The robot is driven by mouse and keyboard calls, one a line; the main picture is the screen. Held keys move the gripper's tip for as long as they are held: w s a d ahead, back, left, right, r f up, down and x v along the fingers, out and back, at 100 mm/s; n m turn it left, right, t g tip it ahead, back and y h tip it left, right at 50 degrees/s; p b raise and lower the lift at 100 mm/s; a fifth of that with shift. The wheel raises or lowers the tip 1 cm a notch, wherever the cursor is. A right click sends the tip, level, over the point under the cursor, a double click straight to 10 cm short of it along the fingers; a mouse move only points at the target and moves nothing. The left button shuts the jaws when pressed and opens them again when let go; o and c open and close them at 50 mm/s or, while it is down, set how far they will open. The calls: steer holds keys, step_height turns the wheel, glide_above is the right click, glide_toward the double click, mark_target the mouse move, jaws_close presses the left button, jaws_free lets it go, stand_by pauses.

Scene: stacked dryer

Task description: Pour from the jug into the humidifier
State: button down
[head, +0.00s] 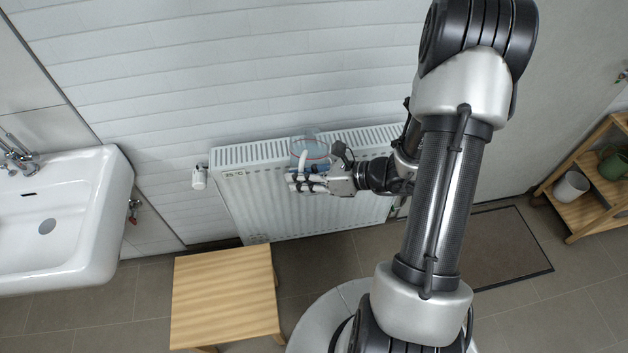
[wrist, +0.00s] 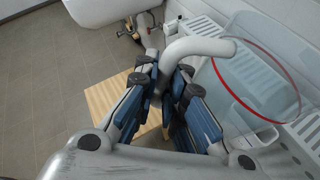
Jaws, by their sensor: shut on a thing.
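The jug (head: 319,139) is clear with a red ring and a white handle. In the head view it is above the top edge of the radiator. In the wrist view the jug (wrist: 262,82) is at the right, with its curved handle (wrist: 200,47) running between my fingers. My gripper (head: 297,182) is shut on the handle; in the wrist view its blue-padded fingers (wrist: 167,82) close around it. The jug's water level and exact tilt are unclear.
A white radiator (head: 262,205) hangs on the wall behind my gripper, with a valve (head: 199,178) at its left. A wooden stool (head: 225,295) stands in front. A white sink (head: 65,220) is at left. A wooden shelf (head: 590,190) with pots is at right.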

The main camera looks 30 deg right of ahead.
mark_target(301, 167)
steer(key=shift+w+d+r+m+g+y+p, duration=0.1)
steer(key=shift+r+m+g+y+p, duration=0.35)
steer(key=shift+p, duration=1.2)
steer(key=shift+w+d+r+m+g+y+p, duration=0.15)
steer(key=shift+r+m+p, duration=0.55)
steer(key=shift+p, duration=0.95)
stand_by(0.5)
steer(key=shift+w+d+r+m+g+p, duration=0.15)
steer(key=shift+r+m+p, duration=0.15)
steer(key=shift+p, duration=0.4)
steer(key=shift+w+a+r+m+g+p, duration=0.15)
steer(key=shift+r+p, duration=0.15)
steer(key=shift+p, duration=0.4)
stand_by(1.4)
steer(key=shift+w+d+r+m+g+y+p, duration=0.2)
steer(key=shift+d+m+g+y+p, duration=0.15)
steer(key=shift+p, duration=0.35)
stand_by(0.7)
